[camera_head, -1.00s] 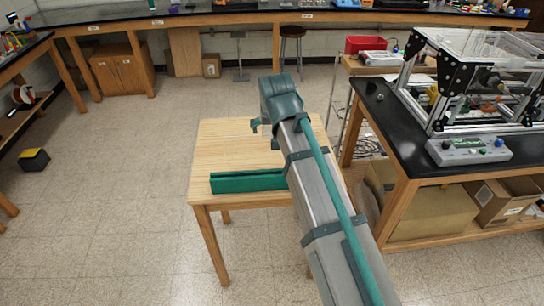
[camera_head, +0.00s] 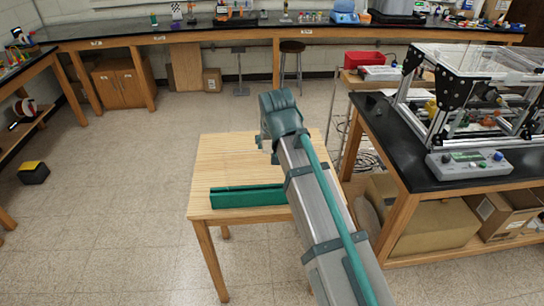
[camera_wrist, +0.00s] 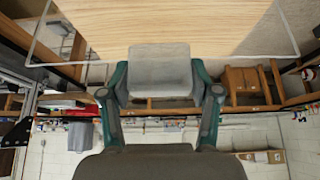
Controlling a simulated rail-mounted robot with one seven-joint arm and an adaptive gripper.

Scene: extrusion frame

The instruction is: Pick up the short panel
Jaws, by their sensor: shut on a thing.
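My gripper (camera_wrist: 160,76) shows in the wrist view with a teal finger on each side of a pale grey block-like piece. The wooden table top (camera_wrist: 180,22) lies behind the piece in that view. In the head view my arm reaches over the right part of the wooden table (camera_head: 225,165), and its upper end hides most of the gripper and the held piece. A long green channel-shaped bar (camera_head: 247,196) lies along the table's near edge, left of my arm.
A black-topped bench (camera_head: 400,150) with a clear-topped extrusion frame (camera_head: 480,100) and a control box (camera_head: 470,163) stands close on the right. A long bench (camera_head: 210,32) runs along the back wall, with a stool (camera_head: 292,48) before it.

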